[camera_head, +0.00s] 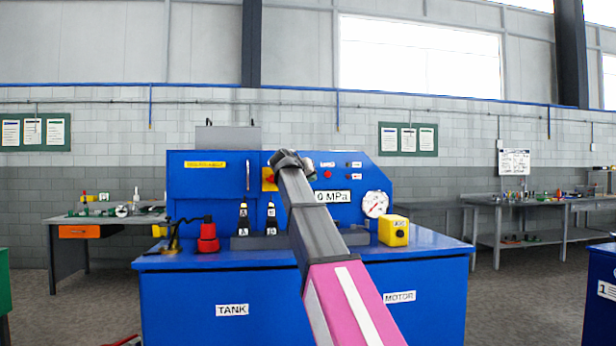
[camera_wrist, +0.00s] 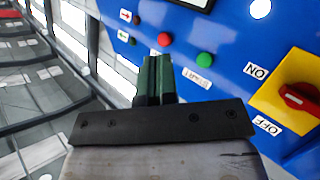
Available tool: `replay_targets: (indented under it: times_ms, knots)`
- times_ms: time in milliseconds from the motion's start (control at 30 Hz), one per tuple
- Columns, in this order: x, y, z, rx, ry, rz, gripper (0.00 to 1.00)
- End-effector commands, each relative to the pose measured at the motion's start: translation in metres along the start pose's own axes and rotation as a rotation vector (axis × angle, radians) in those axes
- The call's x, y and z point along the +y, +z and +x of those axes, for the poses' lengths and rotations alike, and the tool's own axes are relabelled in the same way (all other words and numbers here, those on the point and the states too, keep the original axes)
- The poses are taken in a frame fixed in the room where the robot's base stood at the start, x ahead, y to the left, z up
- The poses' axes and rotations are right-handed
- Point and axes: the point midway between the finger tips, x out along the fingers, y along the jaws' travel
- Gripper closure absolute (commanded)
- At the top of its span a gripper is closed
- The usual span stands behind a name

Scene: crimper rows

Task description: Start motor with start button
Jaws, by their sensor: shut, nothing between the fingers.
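In the wrist view a green button (camera_wrist: 204,60) stands on the blue panel, with a small white label (camera_wrist: 197,78) beside it that I cannot read surely. A red button (camera_wrist: 165,39) is next to it. My gripper (camera_wrist: 156,62) is shut and empty, its dark green fingers pointing at the panel just left of the green button. I cannot tell whether the tips touch the panel.
A yellow switch plate (camera_wrist: 272,100) with a red knob (camera_wrist: 302,96) and ON/OFF labels is at the right in the wrist view. Small red (camera_wrist: 136,19) and green (camera_wrist: 132,41) lights have arrow labels.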

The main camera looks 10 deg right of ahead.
Motion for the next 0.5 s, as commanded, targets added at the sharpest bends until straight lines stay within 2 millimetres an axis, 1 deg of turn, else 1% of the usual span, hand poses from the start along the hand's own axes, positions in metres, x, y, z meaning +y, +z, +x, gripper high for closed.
replay_targets:
  times_ms: [267,500]
  knots:
    - [-0.005,-0.006,0.007,-0.001,0.000,0.000,1.00]
    - [-0.018,-0.020,0.025,0.000,0.000,0.000,1.00]
